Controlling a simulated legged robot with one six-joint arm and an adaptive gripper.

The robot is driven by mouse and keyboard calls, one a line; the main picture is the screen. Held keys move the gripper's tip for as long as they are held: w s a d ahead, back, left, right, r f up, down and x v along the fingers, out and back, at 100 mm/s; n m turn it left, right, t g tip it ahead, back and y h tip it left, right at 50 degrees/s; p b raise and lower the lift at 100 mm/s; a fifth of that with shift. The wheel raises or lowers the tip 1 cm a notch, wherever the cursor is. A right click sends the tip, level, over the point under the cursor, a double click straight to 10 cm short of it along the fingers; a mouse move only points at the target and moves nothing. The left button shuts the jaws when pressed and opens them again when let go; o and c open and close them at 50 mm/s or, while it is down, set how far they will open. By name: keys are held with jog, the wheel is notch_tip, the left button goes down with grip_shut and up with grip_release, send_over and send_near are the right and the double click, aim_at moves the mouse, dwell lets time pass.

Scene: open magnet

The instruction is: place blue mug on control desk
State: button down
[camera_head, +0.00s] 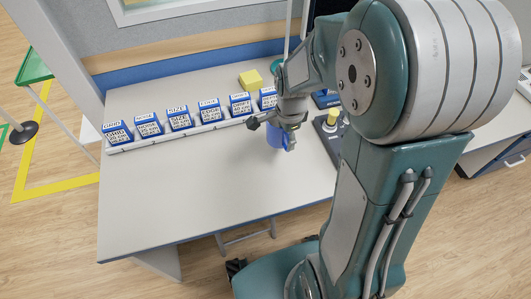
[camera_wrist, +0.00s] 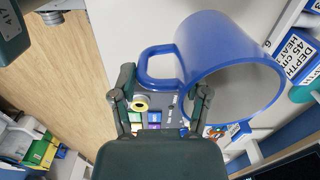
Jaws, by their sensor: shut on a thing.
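The blue mug (camera_head: 273,138) shows as a small blue patch under my gripper (camera_head: 286,132) in the head view, mostly hidden by it. In the wrist view the mug (camera_wrist: 205,45) is large and tilted in the picture, its open grey inside facing lower right. Its handle (camera_wrist: 158,66) lies between the fingers of my gripper (camera_wrist: 164,88), which is shut on the mug. The mug is over the white desk (camera_head: 180,190); I cannot tell whether it touches the top.
A row of blue-and-white labelled boxes (camera_head: 179,117) stands along the desk's back left. A yellow block (camera_head: 250,79) sits behind them. The desk's front left is clear.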

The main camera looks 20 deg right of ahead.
jog(key=a+f, duration=0.1)
jog(key=f, duration=0.2)
jog(key=w+a+f, duration=0.1)
jog(key=a+f, duration=0.1)
jog(key=f, duration=0.1)
jog(key=w+a+f, duration=0.1)
jog(key=f, duration=0.2)
jog(key=shift+w+a+f, duration=0.1)
jog(key=shift+w+a, duration=0.05)
jog(key=shift+w, duration=0.05)
jog(key=shift+d, duration=0.3)
jog(key=shift+c, duration=0.4)
grip_release()
jog(key=shift+d+f, duration=0.1)
jog(key=shift+d, duration=0.05)
jog(key=shift+a, duration=0.25)
